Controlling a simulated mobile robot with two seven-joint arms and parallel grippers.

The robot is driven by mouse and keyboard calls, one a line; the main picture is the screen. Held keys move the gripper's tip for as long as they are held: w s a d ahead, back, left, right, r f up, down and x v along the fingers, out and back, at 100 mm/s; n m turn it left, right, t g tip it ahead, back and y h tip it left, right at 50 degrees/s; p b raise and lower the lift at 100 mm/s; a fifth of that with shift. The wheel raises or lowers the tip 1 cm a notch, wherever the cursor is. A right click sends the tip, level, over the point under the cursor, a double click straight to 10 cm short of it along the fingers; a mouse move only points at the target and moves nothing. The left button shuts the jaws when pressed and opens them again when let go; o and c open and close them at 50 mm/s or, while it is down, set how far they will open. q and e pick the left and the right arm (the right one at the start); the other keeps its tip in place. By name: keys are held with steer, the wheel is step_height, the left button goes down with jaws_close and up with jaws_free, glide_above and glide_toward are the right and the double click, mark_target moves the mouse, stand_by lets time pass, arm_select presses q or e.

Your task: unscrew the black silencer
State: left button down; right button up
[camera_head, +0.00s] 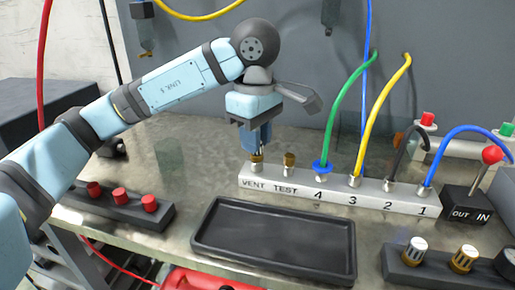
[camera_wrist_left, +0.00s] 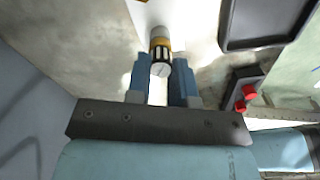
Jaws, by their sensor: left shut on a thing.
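My left gripper (camera_head: 257,150) points down over the VENT end of the pale port block (camera_head: 335,194). It is shut on a small silencer, which the wrist view shows between the two blue fingers. There the silencer (camera_wrist_left: 160,68) has a slotted end with dark and light stripes and a brass band; I cannot tell that it is all black. In the head view the fingers hide most of it, and a brass part (camera_head: 257,162) shows below them at the VENT port. My right gripper is not in view.
A brass fitting (camera_head: 289,160) stands close by at TEST. Green, yellow, black and blue hoses rise from ports 4 to 1. An empty black tray (camera_head: 273,270) lies in front. A rack (camera_head: 435,275) with silver and brass parts is at right; a red-capped block (camera_head: 125,208) is at left.

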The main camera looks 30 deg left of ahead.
arm_select(q)
steer(key=n, duration=0.4)
steer(key=c, duration=1.1)
jaws_free()
steer(key=shift+a, duration=0.1)
steer(key=shift+c, duration=0.2)
